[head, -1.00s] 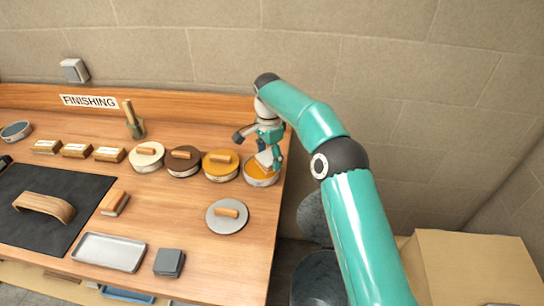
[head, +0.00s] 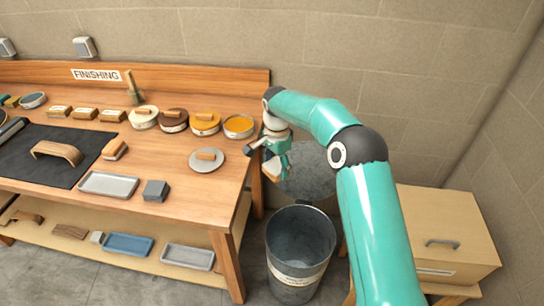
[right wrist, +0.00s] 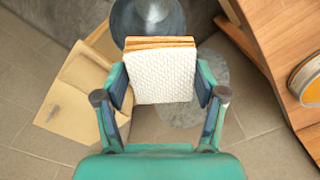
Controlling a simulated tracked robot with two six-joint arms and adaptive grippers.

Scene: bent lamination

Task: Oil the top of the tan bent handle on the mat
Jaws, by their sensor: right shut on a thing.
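The tan bent handle (head: 57,152) lies arched on the black mat (head: 97,143) at the left of the bench, and its top looks bare and matt. My right gripper (head: 276,164) is shut on a white waffle-textured pad (right wrist: 160,75) with tan layered edges, gripped by its two sides. The gripper hangs just off the bench's right end, far to the right of the handle. An open tin of amber finish (head: 239,124) stands at the bench's right end, left of the gripper. The pad's underside is hidden. My left gripper is not in view.
Several lidded tins (head: 173,120) stand left of the open one. A round grey lid (head: 203,163), grey tray (head: 108,184) and dark block (head: 156,190) lie on the bench. A metal bin (head: 300,250) and tan box (head: 435,230) stand right of it.

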